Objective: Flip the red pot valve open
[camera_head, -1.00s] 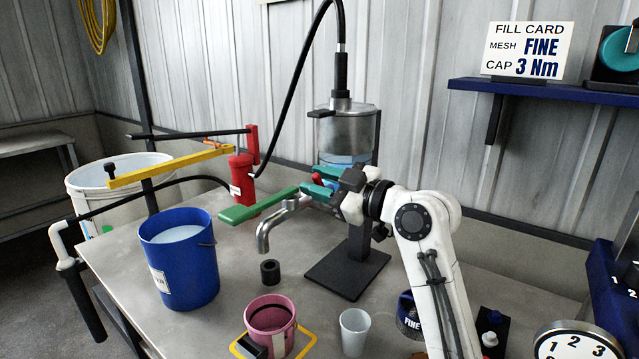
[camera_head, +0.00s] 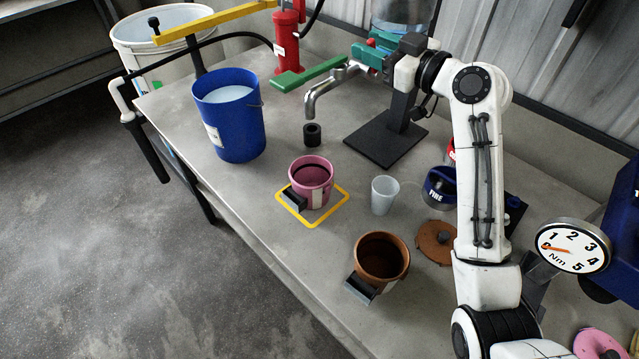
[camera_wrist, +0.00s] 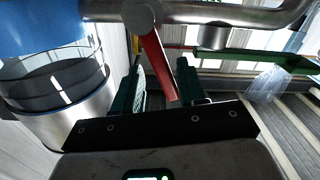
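The red valve lever (camera_wrist: 156,65) hangs from the pipe fitting in the wrist view; only a bit of red (camera_head: 371,42) shows in the head view. My gripper (camera_head: 366,56) is at the valve, partly hiding it. In the wrist view its green fingers (camera_wrist: 160,64) are apart, with the lever between them and gaps visible on both sides.
A black ring (camera_head: 312,134) sits under the outlet. A pink pot (camera_head: 312,172) stands inside a yellow outline. A translucent cup (camera_head: 384,195), a brown pot (camera_head: 381,257) and a blue bucket (camera_head: 228,115) stand around it. A red pump (camera_head: 286,45) with a green handle is behind.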

